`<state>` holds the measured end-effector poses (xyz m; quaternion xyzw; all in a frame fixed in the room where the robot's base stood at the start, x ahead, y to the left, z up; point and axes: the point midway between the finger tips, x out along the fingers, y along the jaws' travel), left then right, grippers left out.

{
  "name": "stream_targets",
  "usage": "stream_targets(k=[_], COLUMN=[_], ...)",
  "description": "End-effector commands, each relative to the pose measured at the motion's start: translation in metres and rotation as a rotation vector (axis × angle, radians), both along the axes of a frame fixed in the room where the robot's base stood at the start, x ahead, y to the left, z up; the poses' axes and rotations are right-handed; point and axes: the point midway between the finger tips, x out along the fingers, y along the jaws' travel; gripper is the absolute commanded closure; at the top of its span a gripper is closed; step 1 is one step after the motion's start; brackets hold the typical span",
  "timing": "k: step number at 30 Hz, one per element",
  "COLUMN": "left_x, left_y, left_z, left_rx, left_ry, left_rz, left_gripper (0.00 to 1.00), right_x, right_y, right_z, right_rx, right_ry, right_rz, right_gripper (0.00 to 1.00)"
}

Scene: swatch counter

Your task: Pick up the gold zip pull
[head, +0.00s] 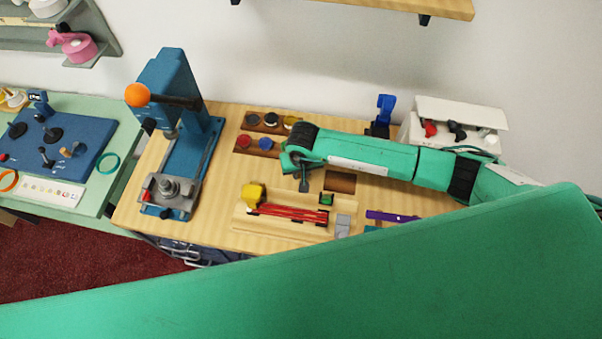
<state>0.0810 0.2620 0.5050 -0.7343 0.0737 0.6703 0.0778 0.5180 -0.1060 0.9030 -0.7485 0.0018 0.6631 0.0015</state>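I cannot pick out a gold zip pull for certain. A small gold-yellow round piece (290,121) sits at the right end of the back row of a wooden holder (257,128), partly beside my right arm. Dark pieces sit to its left; a red piece (245,141) and a blue piece (266,143) sit in the front row. My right gripper (304,184) comes in from the right and points down over the wooden counter, in front of the holder. Its fingers are small and dark, so whether they are apart is unclear. The arm hides part of the counter. My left gripper is out of view.
A blue press (168,95) with an orange knob stands left. A wooden tray (283,231) with a yellow block and red strips lies in front of my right gripper. A purple strip (393,215) lies right. A white box (460,108) stands behind the arm. Large green surface fills the foreground.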

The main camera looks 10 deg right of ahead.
Motion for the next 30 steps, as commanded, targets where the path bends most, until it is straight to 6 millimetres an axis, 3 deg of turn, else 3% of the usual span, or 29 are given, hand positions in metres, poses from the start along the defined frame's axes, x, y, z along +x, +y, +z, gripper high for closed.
stream_targets(k=[5, 21, 30], left_x=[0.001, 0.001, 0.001], left_y=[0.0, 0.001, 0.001], left_z=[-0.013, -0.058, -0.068], left_rx=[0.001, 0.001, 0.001], left_ry=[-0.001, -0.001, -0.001], left_rz=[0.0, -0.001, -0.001], left_gripper=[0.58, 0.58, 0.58], right_x=[0.001, 0.001, 0.0], right_y=[0.0, 0.0, 0.0], right_z=[0.023, 0.146, 0.182], right_rx=[0.002, 0.001, 0.0], right_ry=[-0.006, -0.005, -0.002], right_rz=[0.002, 0.002, 0.002], right_gripper=[1.0, 1.0, 1.0])
